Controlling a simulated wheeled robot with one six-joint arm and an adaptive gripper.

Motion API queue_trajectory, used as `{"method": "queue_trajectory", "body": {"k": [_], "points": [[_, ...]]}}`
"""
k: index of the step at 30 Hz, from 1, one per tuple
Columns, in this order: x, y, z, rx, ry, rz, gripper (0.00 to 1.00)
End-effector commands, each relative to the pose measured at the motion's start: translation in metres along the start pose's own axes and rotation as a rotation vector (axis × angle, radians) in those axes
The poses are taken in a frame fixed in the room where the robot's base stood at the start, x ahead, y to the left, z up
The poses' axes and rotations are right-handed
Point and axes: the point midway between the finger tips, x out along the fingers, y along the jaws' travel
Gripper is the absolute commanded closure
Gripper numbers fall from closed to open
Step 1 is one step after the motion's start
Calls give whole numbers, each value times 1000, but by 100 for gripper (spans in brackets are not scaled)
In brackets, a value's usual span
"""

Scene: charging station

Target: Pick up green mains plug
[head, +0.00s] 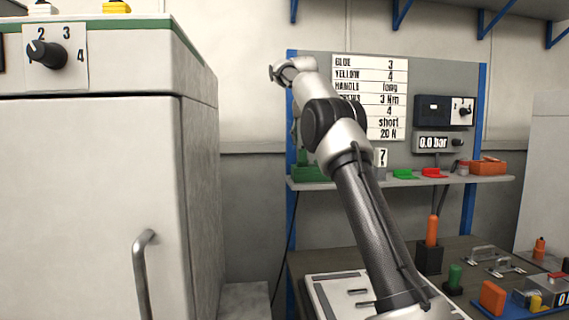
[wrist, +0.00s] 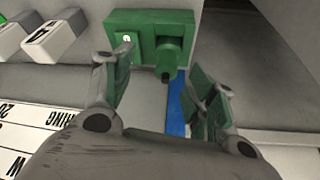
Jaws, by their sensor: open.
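In the wrist view, the green mains plug (wrist: 172,52) sits on the right part of a green socket box (wrist: 122,18), with a dark end pointing down in the picture. It appears to be seated in the box. My gripper (wrist: 160,82) is open and empty, one finger on each side, with its tips just short of the plug. I cannot tell whether either finger touches the box.
A small lit switch (wrist: 127,38) sits left of the plug. White blocks (wrist: 52,38) lie further left. In the head view, the shelf (head: 450,181) also carries green, red and orange items. A large cabinet (head: 100,190) stands at the left.

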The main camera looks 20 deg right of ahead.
Motion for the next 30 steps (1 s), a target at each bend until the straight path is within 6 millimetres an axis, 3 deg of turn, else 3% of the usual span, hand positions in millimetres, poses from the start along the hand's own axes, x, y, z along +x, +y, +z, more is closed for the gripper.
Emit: {"method": "queue_trajectory", "body": {"k": [4, 21, 29, 30], "points": [[16, -1, -9, 27, 3, 9, 43], [87, -2, -9, 29, 4, 9, 43], [91, -2, -10, 28, 5, 8, 43], [91, -2, -10, 28, 5, 8, 48]]}}
